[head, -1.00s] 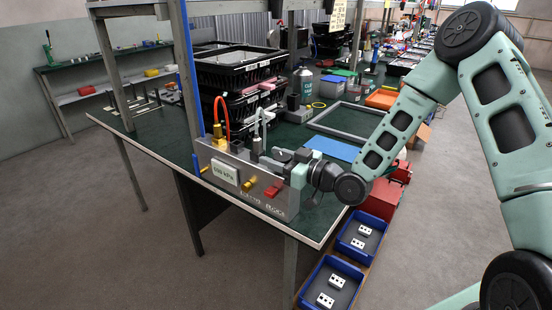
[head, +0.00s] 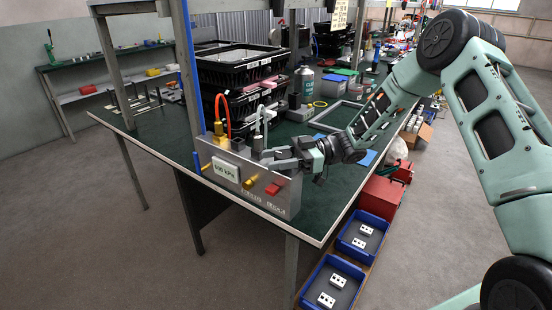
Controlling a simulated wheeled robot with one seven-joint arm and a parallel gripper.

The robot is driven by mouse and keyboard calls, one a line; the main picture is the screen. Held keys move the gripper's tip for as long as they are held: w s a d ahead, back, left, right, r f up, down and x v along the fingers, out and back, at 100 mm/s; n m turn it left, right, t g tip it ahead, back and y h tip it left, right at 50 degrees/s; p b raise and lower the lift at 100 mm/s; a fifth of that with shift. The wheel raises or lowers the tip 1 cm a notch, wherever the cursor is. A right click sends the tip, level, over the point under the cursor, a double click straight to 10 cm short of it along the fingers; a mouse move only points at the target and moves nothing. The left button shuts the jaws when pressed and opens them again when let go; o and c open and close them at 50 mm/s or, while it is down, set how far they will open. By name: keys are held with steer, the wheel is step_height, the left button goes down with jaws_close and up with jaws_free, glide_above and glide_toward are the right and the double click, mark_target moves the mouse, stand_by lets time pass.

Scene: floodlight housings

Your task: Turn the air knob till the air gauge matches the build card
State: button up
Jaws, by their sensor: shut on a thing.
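A grey metal air box (head: 215,152) stands at the bench's front corner. The air gauge (head: 226,170) on its front is a pale display that seems to read 600 kPa; the digits are small. My gripper (head: 266,157) reaches in from the right at the box's top edge, its jaws shut on what seems to be the air knob, which the fingers hide. A brass fitting (head: 249,183) and a red part (head: 275,187) sit on the front below. A cream card (head: 338,14) with print too small to read hangs at the top; it may be the build card.
Black crates (head: 237,75) are stacked behind the box, with an orange hose (head: 216,105) and a blue post (head: 190,70) close by. Blue bins (head: 362,232) with white parts stand low in front of the bench. The floor at left is clear.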

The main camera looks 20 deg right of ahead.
steer(key=shift+s+d+n+g+h+b, duration=0.15)
steer(key=shift+n+g+b, duration=0.1)
steer(key=shift+n+g, duration=0.7)
steer(key=shift+s+a+n+g+h+b, duration=0.15)
steer(key=shift+n+g, duration=0.35)
steer(key=shift+g, duration=0.8)
steer(key=shift+d+n+g+h+b, duration=0.1)
steer(key=shift+n+g+h+b, duration=0.15)
steer(key=shift+n+g, duration=0.7)
steer(key=shift+g, duration=0.3)
steer(key=o, duration=1)
steer(key=b+v, duration=0.2)
steer(key=v, duration=1.5)
steer(key=shift+w+d+r, duration=0.1)
steer(key=shift+d, duration=0.05)
